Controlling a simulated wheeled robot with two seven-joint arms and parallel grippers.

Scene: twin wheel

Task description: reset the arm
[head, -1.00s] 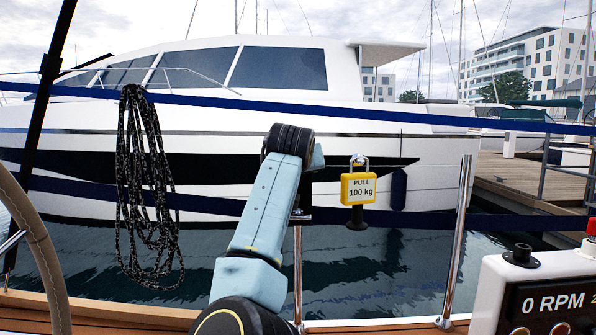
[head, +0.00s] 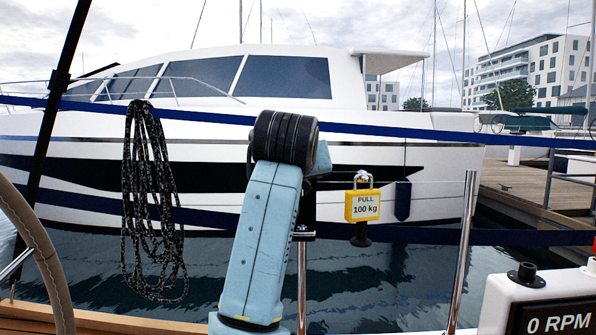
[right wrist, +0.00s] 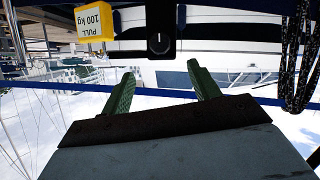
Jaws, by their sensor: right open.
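My right arm (head: 262,235) rises in the middle of the head view, its black ribbed joint (head: 284,138) at the top. The gripper itself is hidden behind the arm there. In the right wrist view, which looks upside down, my right gripper (right wrist: 160,72) shows two green fingers spread apart with nothing between them. A yellow block (head: 362,205) marked "PULL 100 kg" hangs to the right of the arm, apart from it. It also shows in the right wrist view (right wrist: 94,22). My left gripper is not in view.
A coiled dark rope (head: 152,210) hangs from a blue line left of the arm. A steel post (head: 461,255) stands at the right. A white panel (head: 500,305) reading "0 RPM" is at lower right, a wheel rim (head: 45,255) at lower left. A white boat (head: 420,150) lies beyond.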

